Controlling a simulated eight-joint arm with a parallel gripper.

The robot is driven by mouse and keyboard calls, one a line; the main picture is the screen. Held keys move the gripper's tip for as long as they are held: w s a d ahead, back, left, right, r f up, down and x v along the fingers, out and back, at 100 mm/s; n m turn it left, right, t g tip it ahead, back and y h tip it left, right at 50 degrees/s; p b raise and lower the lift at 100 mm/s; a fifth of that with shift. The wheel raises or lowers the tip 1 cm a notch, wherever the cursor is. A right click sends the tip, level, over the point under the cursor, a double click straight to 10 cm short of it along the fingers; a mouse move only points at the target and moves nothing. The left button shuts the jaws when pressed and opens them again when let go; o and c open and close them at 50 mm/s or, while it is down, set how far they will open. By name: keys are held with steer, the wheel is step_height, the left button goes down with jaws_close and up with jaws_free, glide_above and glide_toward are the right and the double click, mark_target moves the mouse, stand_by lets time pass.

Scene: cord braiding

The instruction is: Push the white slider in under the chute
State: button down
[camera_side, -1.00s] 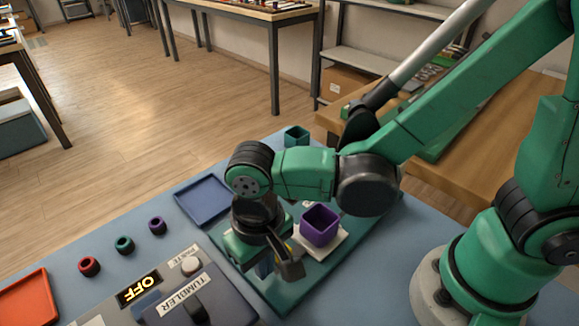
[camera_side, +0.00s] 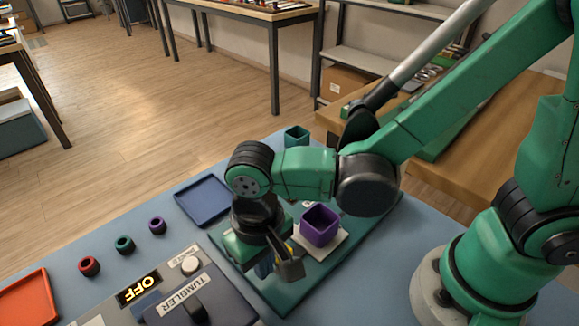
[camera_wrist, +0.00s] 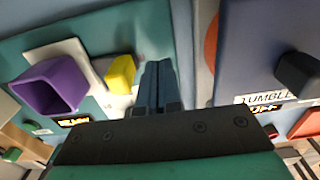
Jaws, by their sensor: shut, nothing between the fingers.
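The white slider (camera_side: 333,243) is a flat pale plate on a teal board (camera_side: 300,285). A purple open-topped cup (camera_side: 320,226) stands on it. In the wrist view the white slider (camera_wrist: 84,52) shows around the purple cup (camera_wrist: 52,86), with a yellow block (camera_wrist: 121,74) beside it. My gripper (camera_wrist: 161,84) is shut and empty, fingers pointing down, just to the right of the yellow block; I cannot tell whether they touch. In the side view my gripper (camera_side: 263,268) is low over the board, left of the slider and partly hidden by my wrist. I cannot make out the chute.
A control panel with a tumbler switch (camera_side: 194,308) and a lit OFF sign (camera_side: 139,289) stands left of the board. A blue tray (camera_side: 203,201), several small coloured rings and a red tray (camera_side: 30,300) lie further left. A teal cup (camera_side: 296,138) stands behind.

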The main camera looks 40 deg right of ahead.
mark_target(310, 238)
steer(key=shift+d, duration=4.8)
steer(key=shift+a, duration=0.15)
steer(key=shift+a+r, duration=0.1)
steer(key=shift+a, duration=0.4)
step_height(310, 238, up, 11)
steer(key=shift+d, duration=0.1)
